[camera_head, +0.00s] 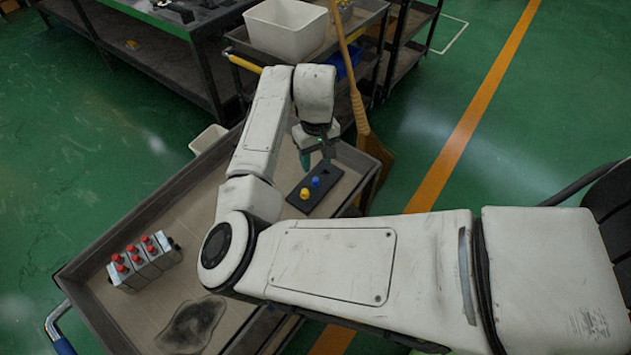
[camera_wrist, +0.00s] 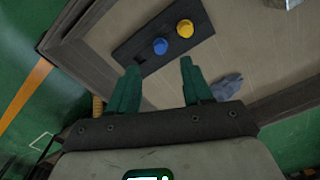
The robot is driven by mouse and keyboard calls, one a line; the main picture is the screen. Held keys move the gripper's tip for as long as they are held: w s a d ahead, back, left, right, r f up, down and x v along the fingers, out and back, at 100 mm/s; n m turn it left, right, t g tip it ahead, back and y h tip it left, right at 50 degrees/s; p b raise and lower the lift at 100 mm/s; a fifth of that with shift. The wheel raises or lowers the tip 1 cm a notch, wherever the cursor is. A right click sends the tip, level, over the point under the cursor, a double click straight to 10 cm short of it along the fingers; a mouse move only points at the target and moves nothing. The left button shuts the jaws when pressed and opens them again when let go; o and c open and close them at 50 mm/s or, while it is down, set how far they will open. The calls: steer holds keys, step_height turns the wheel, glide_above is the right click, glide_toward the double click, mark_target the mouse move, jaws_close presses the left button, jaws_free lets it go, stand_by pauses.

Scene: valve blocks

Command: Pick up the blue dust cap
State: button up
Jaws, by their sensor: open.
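The blue dust cap (camera_head: 315,182) sits on a dark rectangular plate (camera_head: 326,196) on the cart's tray, beside a yellow cap (camera_head: 305,193). In the wrist view the blue dust cap (camera_wrist: 160,46) lies ahead of the fingertips, with the yellow cap (camera_wrist: 185,28) to its upper right. My gripper (camera_wrist: 157,64) is open and empty, its two green fingers spread apart. In the head view my gripper (camera_head: 318,163) hangs over the far end of the plate, apart from the cap. The exact height of the fingertips over the plate is hard to tell.
Grey valve blocks with several red caps (camera_head: 138,255) stand at the tray's left. A dark mat or stain (camera_head: 192,325) lies near the front. The tray's raised rim (camera_head: 160,197) surrounds these things. A broom (camera_head: 361,115) leans just behind the cart, near my gripper.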

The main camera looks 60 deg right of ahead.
mark_target(315, 179)
steer(key=shift+w+f, duration=0.15)
steer(key=shift+f, duration=3.7)
jaws_close()
